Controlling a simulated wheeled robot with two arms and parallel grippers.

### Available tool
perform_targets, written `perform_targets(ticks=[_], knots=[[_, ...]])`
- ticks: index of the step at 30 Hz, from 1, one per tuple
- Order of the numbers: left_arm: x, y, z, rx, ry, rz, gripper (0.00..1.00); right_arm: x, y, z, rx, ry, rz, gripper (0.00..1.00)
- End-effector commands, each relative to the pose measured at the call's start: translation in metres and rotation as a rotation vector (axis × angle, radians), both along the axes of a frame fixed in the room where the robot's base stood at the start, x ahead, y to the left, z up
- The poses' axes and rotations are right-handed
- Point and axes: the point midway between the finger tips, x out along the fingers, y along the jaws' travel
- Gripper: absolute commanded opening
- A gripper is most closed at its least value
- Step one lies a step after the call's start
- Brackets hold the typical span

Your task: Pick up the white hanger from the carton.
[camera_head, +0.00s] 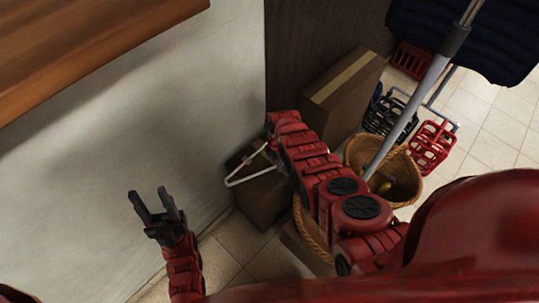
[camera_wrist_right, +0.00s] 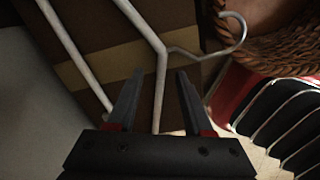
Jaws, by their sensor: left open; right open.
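The white hanger (camera_head: 243,180) lies on the brown carton (camera_head: 265,203) by the wall, partly hidden by my right arm in the head view. The right wrist view shows the hanger (camera_wrist_right: 140,25) close, with its metal hook toward the upper right, over the carton with a tan tape stripe (camera_wrist_right: 115,65). My right gripper (camera_wrist_right: 156,75) is open, and one white hanger bar passes through the gap between its fingers in the picture. I cannot tell whether they touch. My left gripper (camera_head: 149,192) is open and empty, left of the carton.
A taller taped carton (camera_head: 345,95) stands behind. A wicker basket (camera_head: 400,190) and red and black wire baskets (camera_head: 431,148) stand to the right. A wooden surface (camera_head: 80,45) juts in at the upper left. A pale wall (camera_head: 170,110) is beside the carton.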

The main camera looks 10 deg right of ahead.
Motion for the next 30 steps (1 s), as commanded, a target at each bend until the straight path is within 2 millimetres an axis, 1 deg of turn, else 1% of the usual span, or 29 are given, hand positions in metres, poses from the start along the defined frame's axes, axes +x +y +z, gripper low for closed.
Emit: perform_targets(ticks=[1,3,12,13,14,15,17,21,30], knots=[[0.0,0.0,-0.0081,0.0,0.0,0.0,0.5,-0.0003,0.0,-0.0084,0.0,0.002,0.0,0.51],[0.0,0.0,-0.0101,0.0,0.0,0.0,0.5,-0.0007,0.0,-0.0111,-0.001,0.003,0.0,0.51],[-0.0001,0.0,-0.0097,0.0,0.0,0.0,0.5,-0.0001,0.0002,-0.0114,0.0,0.001,0.0,0.51],[0.0,0.0,-0.0097,0.0,0.0,0.0,0.5,-0.0001,0.0002,-0.0114,0.0,0.001,0.0,0.49],[0.0,0.0,-0.0097,0.0,0.0,0.0,0.5,-0.0003,0.0002,-0.0115,0.001,0.001,0.0,0.44],[0.0,0.0,-0.0097,0.0,0.0,0.0,0.5,-0.0003,0.0002,-0.0115,0.001,0.001,0.0,0.37],[0.0,0.0,-0.0097,0.0,0.0,0.0,0.5,-0.0003,0.0002,-0.0116,0.001,0.001,0.0,0.26],[0.0,0.0,-0.0097,0.0,0.0,0.0,0.5,-0.0003,0.0003,-0.0116,0.001,0.001,0.0,0.01],[0.0,0.0,-0.0097,0.0,0.0,0.0,0.5,-0.0003,0.0002,-0.0116,0.001,0.001,0.0,0.0]])
